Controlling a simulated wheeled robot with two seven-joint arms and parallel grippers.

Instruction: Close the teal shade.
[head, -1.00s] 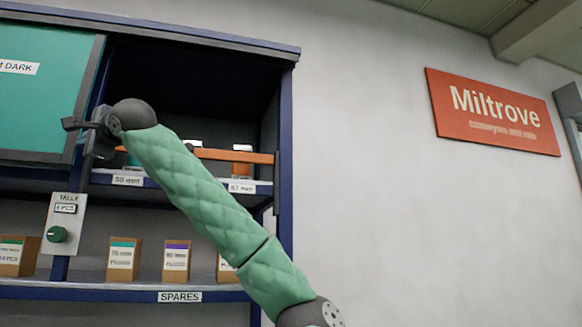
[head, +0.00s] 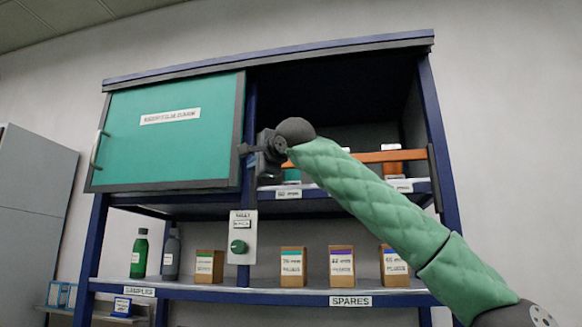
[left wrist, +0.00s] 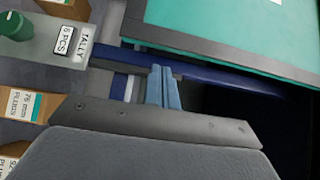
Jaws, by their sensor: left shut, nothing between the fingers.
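The teal shade (head: 170,135) is a flat panel with a dark grey frame and a white label. It covers the left part of the upper cabinet, and the right part is an open dark bay (head: 330,100). A light upright handle (head: 97,149) is at the shade's left edge. My left gripper (head: 245,150) is beside the shade's right frame edge, in front of the bay; contact cannot be told. Its blue fingers (left wrist: 163,88) are together and empty in the left wrist view, just below the shade's edge (left wrist: 210,48). My right gripper is not in view.
A tally box (head: 242,237) with a green knob hangs below the shade. An orange bar (head: 400,155) crosses the open bay. Small boxes (head: 341,265) and bottles (head: 139,253) stand on the lower shelf. A grey cabinet (head: 33,200) stands at left.

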